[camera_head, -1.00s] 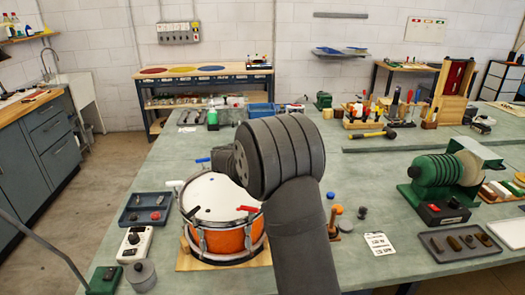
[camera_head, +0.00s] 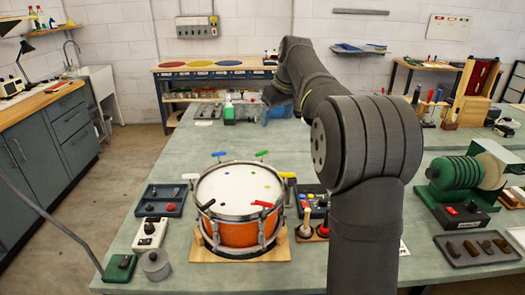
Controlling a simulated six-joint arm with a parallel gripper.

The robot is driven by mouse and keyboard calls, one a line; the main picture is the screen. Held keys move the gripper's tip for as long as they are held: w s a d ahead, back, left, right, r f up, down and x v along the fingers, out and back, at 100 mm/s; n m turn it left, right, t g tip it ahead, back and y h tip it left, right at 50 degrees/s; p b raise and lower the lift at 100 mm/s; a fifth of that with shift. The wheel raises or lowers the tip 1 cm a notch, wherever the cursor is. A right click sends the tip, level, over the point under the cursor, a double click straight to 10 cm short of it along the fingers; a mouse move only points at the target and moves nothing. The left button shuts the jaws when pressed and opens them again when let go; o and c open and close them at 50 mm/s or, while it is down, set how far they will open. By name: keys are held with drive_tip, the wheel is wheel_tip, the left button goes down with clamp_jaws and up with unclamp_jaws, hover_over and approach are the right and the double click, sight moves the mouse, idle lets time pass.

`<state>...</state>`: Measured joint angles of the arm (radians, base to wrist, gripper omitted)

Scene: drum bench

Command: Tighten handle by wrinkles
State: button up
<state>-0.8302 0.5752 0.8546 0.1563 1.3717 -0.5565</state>
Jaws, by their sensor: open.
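An orange drum (camera_head: 238,232) with a white head and metal rim stands on a wooden board (camera_head: 212,253) left of the centre. Several small coloured dots mark the head. I cannot make out wrinkles at this size. My dark arm rises right of the drum and bends back leftward beyond it; I cannot make out its gripper fingers.
A dark tray (camera_head: 149,209) and a white box with a knob (camera_head: 150,234) stand left of the drum. A red-topped tool (camera_head: 323,230) stands close on its right, beside my arm. A green coiled machine (camera_head: 453,178) is at the far right.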

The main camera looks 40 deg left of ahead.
approach(262, 152)
drive_tip(key=x, duration=0.9)
drive_tip(key=c, duration=1)
drive_tip(key=shift+m, duration=0.3)
drive_tip(key=shift+m, duration=0.3)
